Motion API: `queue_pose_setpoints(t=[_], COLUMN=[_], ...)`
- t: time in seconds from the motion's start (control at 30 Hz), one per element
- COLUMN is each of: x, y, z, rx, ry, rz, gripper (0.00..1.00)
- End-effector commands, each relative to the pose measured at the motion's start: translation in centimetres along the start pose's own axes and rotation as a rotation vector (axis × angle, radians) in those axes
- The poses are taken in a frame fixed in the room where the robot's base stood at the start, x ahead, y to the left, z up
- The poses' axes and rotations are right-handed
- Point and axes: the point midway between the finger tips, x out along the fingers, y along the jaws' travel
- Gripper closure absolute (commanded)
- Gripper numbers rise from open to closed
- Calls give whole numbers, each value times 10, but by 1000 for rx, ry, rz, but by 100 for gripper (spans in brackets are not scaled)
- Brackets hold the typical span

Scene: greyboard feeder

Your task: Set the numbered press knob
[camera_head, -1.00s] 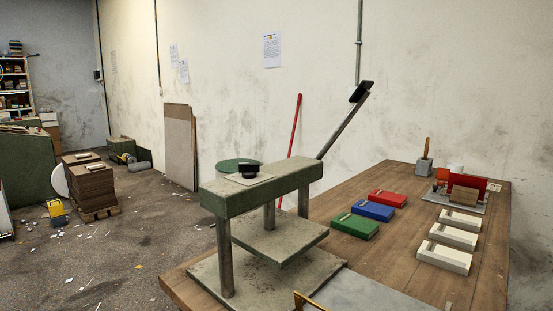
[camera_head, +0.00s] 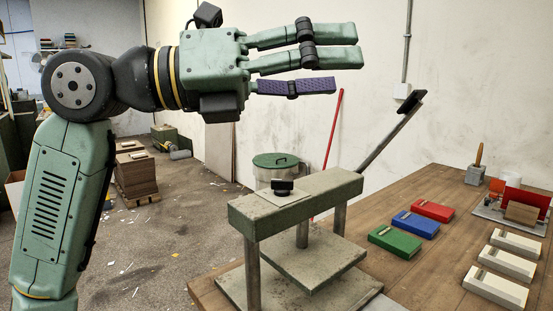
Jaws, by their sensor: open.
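A black press knob (camera_head: 282,186) sits on a pale plate on top of the green-grey press beam (camera_head: 300,205). Its numbers are too small to read. The press stands on posts over a flat platen (camera_head: 312,257) at the table's near left end. A long dark lever (camera_head: 385,140) with a black grip rises from the press's right side. My gripper (camera_head: 350,58) is open and empty, its fingers pointing right. It is above the press and to the upper right of the knob in the picture, apart from it.
Green (camera_head: 394,241), blue (camera_head: 415,224) and red (camera_head: 433,210) boxes lie on the wooden table (camera_head: 450,270). Several white boxes (camera_head: 505,262) lie to their right. A brush holder (camera_head: 474,176) and a red-backed stand (camera_head: 525,205) are at the back. A green-lidded drum (camera_head: 275,161) stands behind the press.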

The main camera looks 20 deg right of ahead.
Motion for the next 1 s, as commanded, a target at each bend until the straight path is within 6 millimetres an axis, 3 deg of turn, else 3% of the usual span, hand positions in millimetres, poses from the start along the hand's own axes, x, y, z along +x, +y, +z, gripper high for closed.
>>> queue_pose_setpoints(t=[0.03, 0.13, 0.2, 0.3, 0.43, 0.6, 0.77, 1.0], x=[29, 50, 46, 25, -6, -27, -29, -27], y=[29, 93, 129, 160, 173, 175, 189, 224], z=[0, -13, -18, -17, -9, -5, -17, -45], rx=[-34, -115, -170, -240, -311, -355, -358, -357], ry=[133, 356, 475, 588, 653, 675, 679, 679], rz=[140, 448, 668, 956, 1233, 1389, 1404, 1400], gripper=[43, 43, 43, 43, 43, 43, 43, 43])
